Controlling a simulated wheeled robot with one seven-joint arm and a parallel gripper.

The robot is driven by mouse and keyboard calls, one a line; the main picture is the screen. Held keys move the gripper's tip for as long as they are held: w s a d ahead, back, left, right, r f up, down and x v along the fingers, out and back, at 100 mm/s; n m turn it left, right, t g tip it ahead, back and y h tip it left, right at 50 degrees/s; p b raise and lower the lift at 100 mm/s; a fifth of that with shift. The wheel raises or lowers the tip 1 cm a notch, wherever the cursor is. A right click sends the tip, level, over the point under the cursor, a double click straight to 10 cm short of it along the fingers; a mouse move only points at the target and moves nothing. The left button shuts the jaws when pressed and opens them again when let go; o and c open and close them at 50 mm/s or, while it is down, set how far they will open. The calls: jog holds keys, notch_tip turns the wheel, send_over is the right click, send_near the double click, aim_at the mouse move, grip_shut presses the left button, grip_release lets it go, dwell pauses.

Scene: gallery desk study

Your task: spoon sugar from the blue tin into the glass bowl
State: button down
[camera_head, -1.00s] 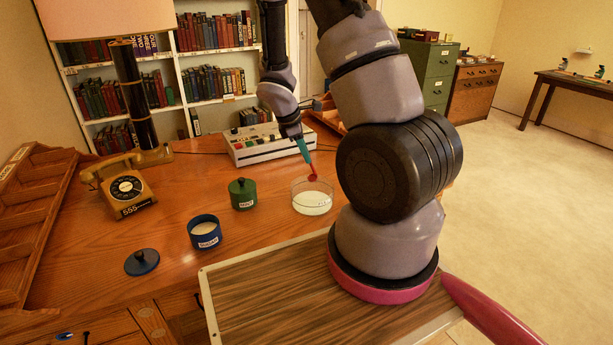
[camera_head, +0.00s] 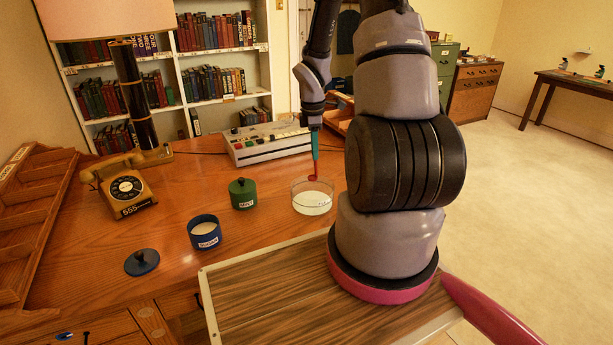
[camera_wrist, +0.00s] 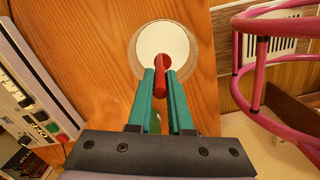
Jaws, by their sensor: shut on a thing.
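The blue tin (camera_head: 204,236) stands open on the desk with white sugar inside and a label on its front. Its blue lid (camera_head: 142,262) lies beside it. The glass bowl (camera_head: 311,198) stands to the right, with white contents. My gripper (camera_head: 314,152) is above the bowl, pointing down. It is shut on a red spoon (camera_wrist: 160,80), whose red end also shows in the head view (camera_head: 312,177) over the bowl. In the wrist view the bowl (camera_wrist: 136,64) lies beyond the teal fingertips. I cannot tell whether the spoon carries sugar.
A lidded green tin (camera_head: 242,194) stands between the blue tin and the bowl. A white device with buttons (camera_head: 268,145) is behind. A telephone (camera_head: 127,185) and a wooden rack (camera_head: 30,220) are at left. A pink tubular frame (camera_wrist: 262,70) shows at right.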

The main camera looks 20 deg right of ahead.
jog(key=d+y, duration=0.1)
jog(key=y, duration=0.1)
jog(key=d+y, duration=0.1)
jog(key=shift+w+d+f, duration=0.15)
jog(key=shift+d+f, duration=0.1)
jog(key=shift+d, duration=0.1)
dwell(0.4)
jog(key=v, duration=0.3)
jog(key=shift+a, duration=0.25)
jog(key=shift+a, duration=0.1)
